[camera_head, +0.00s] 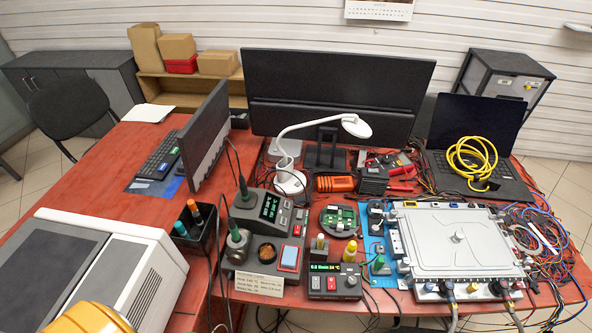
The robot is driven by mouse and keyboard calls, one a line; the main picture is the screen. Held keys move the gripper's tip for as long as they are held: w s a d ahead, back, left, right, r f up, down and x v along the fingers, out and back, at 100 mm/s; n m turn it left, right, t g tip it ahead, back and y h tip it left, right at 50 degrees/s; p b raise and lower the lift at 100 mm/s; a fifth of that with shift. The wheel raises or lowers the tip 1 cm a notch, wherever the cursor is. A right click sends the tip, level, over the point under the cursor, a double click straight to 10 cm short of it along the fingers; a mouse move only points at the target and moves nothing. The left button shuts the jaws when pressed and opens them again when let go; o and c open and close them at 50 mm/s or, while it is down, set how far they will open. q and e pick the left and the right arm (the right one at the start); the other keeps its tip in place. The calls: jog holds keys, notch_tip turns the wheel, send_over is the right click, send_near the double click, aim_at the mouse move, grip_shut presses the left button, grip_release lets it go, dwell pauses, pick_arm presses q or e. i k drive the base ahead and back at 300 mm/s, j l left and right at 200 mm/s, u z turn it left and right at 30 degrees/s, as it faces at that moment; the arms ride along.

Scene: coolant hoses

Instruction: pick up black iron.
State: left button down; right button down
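A soldering station (268,212) with a lit display stands on the red bench at centre. A slim dark handle with a cord (243,187) stands upright at its left side; it looks dark green to black, and I cannot tell for sure that it is the black iron. Below it is a round metal holder (237,246) with another dark tip or handle in it.
A black holder with orange and teal handles (199,236) stands to the left. A white desk lamp (290,178) and large monitor stand behind. A grey metal enclosure (450,240) and loose cables crowd the right. Bare red bench (110,190) shows at left.

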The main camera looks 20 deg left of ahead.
aim_at(245, 197)
jog(key=u, duration=1.25)
jog(key=z, duration=0.4)
jog(key=l+z, duration=0.1)
jog(key=z, duration=0.3)
jog(key=i+z, duration=0.1)
jog(key=z, duration=0.3)
jog(key=u, duration=1.3)
jog(key=k+l+u, duration=0.1)
jog(key=u, duration=0.3)
jog(key=l, duration=0.15)
